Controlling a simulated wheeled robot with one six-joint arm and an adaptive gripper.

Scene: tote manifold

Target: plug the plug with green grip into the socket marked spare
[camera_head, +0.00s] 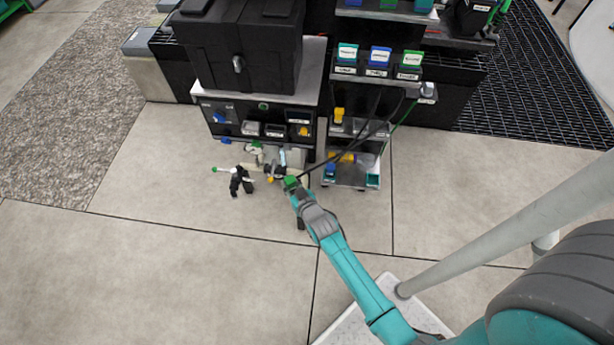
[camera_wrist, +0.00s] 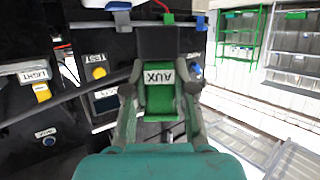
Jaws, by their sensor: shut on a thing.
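My gripper (camera_wrist: 160,88) is shut on a plug with a green grip (camera_wrist: 160,100), shown in the wrist view. The grip has a white label that reads AUX, upside down. A black block (camera_wrist: 158,42) is at the far end of the grip; I cannot tell whether it is the plug's body or a separate part. In the head view the green grip (camera_head: 291,183) is at my gripper, in front of the black panel cabinet (camera_head: 262,117). A dark cable runs from near it up to the right. No label reading spare is legible in either view.
The wrist view shows a dark panel with a TEST label (camera_wrist: 95,58) and a LIGHT label (camera_wrist: 33,75). A rack (camera_head: 350,128) stands right of the cabinet. Dark and white items (camera_head: 240,180) lie left of my gripper. The floor in front is clear.

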